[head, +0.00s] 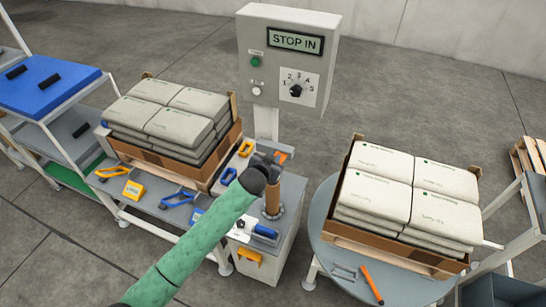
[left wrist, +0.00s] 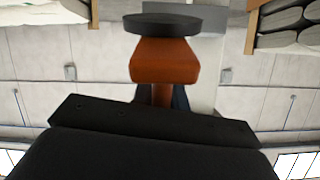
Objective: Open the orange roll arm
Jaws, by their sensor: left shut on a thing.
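The orange roll arm (head: 282,157) shows only as a small orange piece at the top of the grey cabinet's brown post, beside my left gripper (head: 268,163). In the left wrist view an orange block (left wrist: 165,62) with a dark round disc on it sits just beyond the dark gripper body. My left gripper is shut on the orange roll arm. The gripper hides most of the arm, and the finger contact cannot be seen clearly. The brown post (head: 273,197) stands upright below the gripper. My right gripper is not in view.
A control box (head: 290,58) reading "STOP IN" stands behind the post. A pallet of sacks (head: 172,112) is on the left bench, with tools in front. Another sack stack (head: 410,190) sits on the round table (head: 328,232), which has an orange bar (head: 371,284) at its front.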

